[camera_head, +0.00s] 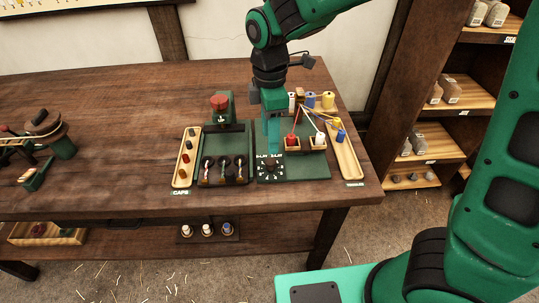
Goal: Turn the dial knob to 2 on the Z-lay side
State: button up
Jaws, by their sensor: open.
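The dial knob (270,169) is a small dark knob on the front of a dark green panel (305,172), with white marks around it. Two small lay labels stand above the dial, left and right; their text and the knob's pointing direction are too small to read surely. My gripper (273,151) points down over the panel, just behind the dial in the picture. It is open, with nothing seen between its fingers. I cannot tell its height above the panel or whether it touches anything there. The gripper and wrist hide part of the panel behind the dial.
Two small wooden boxes (292,144) with red and white pieces stand right of my gripper. Strands run to several spools (328,100) behind. A yellow tray (345,158) lies right, a caps tray (180,176) left. A red-topped green device (220,106) stands behind. The table's left middle is clear.

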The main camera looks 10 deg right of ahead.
aim_at(270, 161)
notch_tip(270, 161, down, 8)
jog(key=shift+f, duration=0.1)
jog(key=shift+c, duration=0.6)
jog(key=c, duration=0.9)
